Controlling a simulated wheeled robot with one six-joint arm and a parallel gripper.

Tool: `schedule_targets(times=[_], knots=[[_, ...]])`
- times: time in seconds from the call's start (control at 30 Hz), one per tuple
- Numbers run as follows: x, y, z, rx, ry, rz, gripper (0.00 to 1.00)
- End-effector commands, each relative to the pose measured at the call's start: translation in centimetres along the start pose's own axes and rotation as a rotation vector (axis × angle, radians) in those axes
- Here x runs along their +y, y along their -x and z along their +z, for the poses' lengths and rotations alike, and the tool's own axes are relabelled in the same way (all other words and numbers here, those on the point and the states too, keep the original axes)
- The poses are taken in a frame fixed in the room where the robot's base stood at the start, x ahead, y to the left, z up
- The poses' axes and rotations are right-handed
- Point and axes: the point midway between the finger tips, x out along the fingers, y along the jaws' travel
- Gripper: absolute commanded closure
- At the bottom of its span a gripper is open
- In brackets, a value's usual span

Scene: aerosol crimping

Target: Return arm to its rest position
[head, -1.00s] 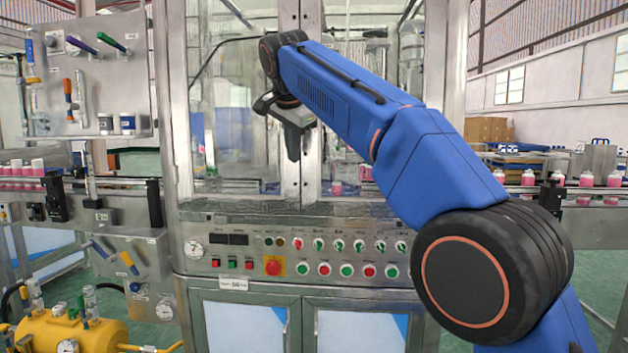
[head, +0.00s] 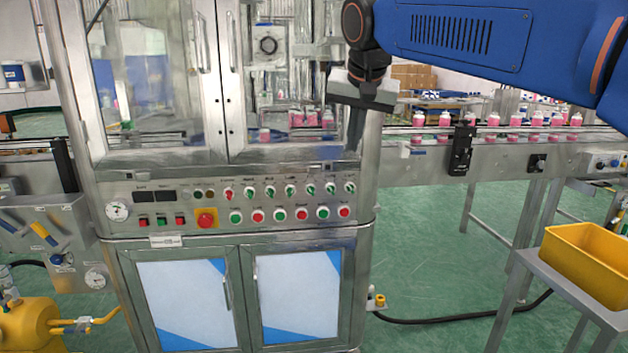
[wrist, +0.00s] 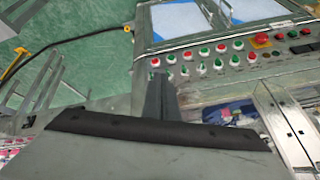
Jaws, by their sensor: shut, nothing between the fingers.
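My blue arm (head: 465,38) reaches in from the upper right in the head view. My gripper (head: 355,132) hangs down in front of the right edge of the machine's glass doors, above the right end of the button panel. Its fingers are together and hold nothing. In the wrist view the shut fingers of my gripper (wrist: 155,98) show at the middle, with the button panel (wrist: 215,58) beyond them. The panel also shows in the head view (head: 262,213). I cannot tell how close the fingertips are to the machine.
A conveyor (head: 500,158) with several pink bottles (head: 444,120) runs right of the machine. A yellow bin (head: 590,265) sits on a stand at the lower right. A yellow tank (head: 35,328) stands at the lower left. Green floor between machine and stand is mostly clear.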

Motion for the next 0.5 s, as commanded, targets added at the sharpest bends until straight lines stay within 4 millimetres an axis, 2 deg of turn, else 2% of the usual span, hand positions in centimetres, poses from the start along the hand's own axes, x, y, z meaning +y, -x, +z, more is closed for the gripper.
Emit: schedule_targets(times=[0.03,0.1,0.27,0.5], knots=[[2.3,-0.1,1.1,-0.004,0.009,0.007,1.0],[5.0,-0.6,2.8,-0.012,0.032,0.012,1.0],[11.0,-1.9,7.2,-0.029,0.08,0.024,1.0],[19.0,-4.5,15.3,-0.052,0.147,0.037,1.0]])
